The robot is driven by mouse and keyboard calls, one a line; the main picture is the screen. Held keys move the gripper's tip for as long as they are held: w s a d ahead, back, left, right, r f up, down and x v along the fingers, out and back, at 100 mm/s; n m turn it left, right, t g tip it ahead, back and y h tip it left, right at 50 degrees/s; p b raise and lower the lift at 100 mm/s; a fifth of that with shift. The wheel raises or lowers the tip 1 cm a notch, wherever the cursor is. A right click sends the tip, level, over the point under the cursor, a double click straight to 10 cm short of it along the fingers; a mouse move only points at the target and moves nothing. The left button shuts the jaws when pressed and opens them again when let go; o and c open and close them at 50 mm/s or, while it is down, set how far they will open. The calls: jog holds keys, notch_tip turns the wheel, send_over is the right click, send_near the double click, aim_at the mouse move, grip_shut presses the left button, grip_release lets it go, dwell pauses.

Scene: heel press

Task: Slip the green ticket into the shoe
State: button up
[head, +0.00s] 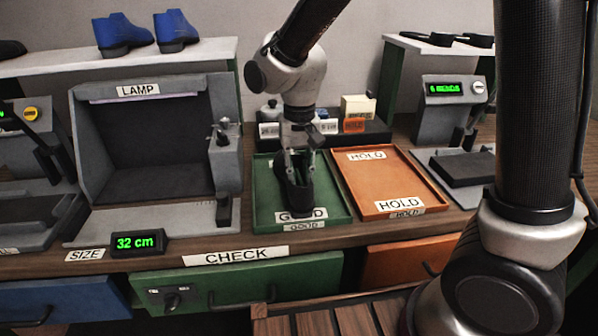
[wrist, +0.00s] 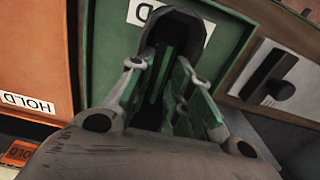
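A dark shoe (head: 293,197) stands in the green tray marked GOOD (head: 338,212), its toe toward the tray's front edge. My gripper (head: 300,155) is directly over the shoe's opening, pointing down. In the wrist view the shoe (wrist: 184,22) lies between and beyond my gripper's fingers (wrist: 165,75), which are apart, one on each side of the opening. A narrow green strip, seemingly the green ticket (wrist: 160,72), shows inside the opening between the fingers. I cannot tell whether a finger touches it; the head view hides it.
The orange HOLD tray (head: 385,180) is empty on the right. A dark rack (head: 345,140) with small cards and blocks stands behind the trays. The grey LAMP box (head: 150,145) is on the left, with a 32 cm display (head: 137,243) in front.

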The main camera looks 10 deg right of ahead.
aim_at(299, 176)
notch_tip(299, 176, up, 12)
jog(key=s+d+r+t, duration=0.1)
jog(key=s+d+r, duration=0.15)
jog(key=d, duration=0.65)
jog(key=s+d+r+t, duration=0.1)
jog(key=s+d+r, duration=0.15)
jog(key=d, duration=0.55)
jog(key=s+d+f+t, duration=0.2)
jog(key=s+d, duration=0.8)
jog(key=s, duration=0.1)
jog(key=shift+d+f, duration=0.2)
jog(key=shift+w, duration=0.1)
